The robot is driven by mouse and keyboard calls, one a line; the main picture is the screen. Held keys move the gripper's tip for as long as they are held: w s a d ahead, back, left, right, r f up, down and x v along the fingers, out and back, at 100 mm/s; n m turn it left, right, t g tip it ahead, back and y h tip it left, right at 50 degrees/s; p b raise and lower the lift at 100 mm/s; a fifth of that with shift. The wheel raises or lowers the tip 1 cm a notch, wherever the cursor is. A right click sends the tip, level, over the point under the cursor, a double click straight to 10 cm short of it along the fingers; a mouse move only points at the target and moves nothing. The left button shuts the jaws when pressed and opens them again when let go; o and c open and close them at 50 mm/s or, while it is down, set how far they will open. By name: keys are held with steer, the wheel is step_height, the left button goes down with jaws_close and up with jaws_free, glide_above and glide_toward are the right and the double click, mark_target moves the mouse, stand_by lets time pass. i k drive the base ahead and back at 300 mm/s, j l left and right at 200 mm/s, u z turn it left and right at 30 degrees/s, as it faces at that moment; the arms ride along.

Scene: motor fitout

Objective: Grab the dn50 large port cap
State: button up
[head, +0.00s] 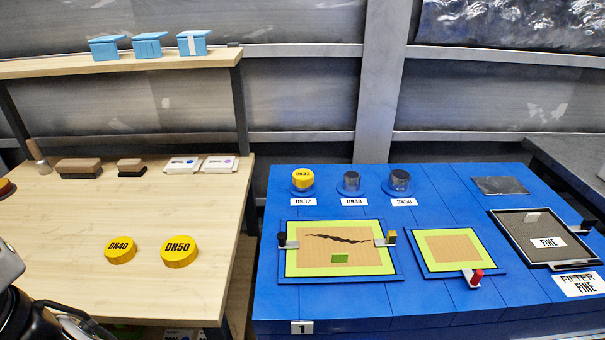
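The DN50 cap (179,251) is a round yellow disc with black lettering. It lies flat on the wooden bench (65,240), near its right front part. A smaller yellow DN40 cap (120,250) lies just to its left, with a small gap between them. Part of my arm shows dark at the lower left corner, left of both caps and apart from them. My gripper's fingertips cannot be made out in the head view.
On the blue panel (430,312), a yellow DN32 cap (302,178) sits on its port, beside the grey DN40 (351,182) and DN50 (400,181) ports. Brushes and small boxes line the bench's back. A shelf (120,65) with blue boxes overhangs. A gap separates bench and panel.

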mark_target(178, 252)
steer(key=l+u, duration=0.25)
steer(key=u, duration=0.15)
steer(key=l+u, duration=0.25)
steer(key=u, duration=0.15)
